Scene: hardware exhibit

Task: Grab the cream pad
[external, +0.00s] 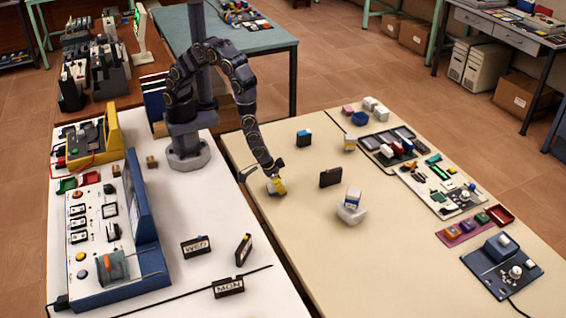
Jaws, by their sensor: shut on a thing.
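My gripper (276,181) points down at the left part of the cream-topped table. It is shut on a small pale thing (270,188) that looks like the cream pad. A yellow patch shows at the fingers, and I cannot tell whether it belongs to the gripper or to the held thing. The fingers hide part of the held thing, and it is too small to tell whether it touches the tabletop.
A black box (330,177) stands to the right of my gripper. A white rounded block (350,213) with a white-and-blue box (352,197) on it is further right. A blue-topped dark box (304,138) stands behind. The front of the cream table (380,275) is clear.

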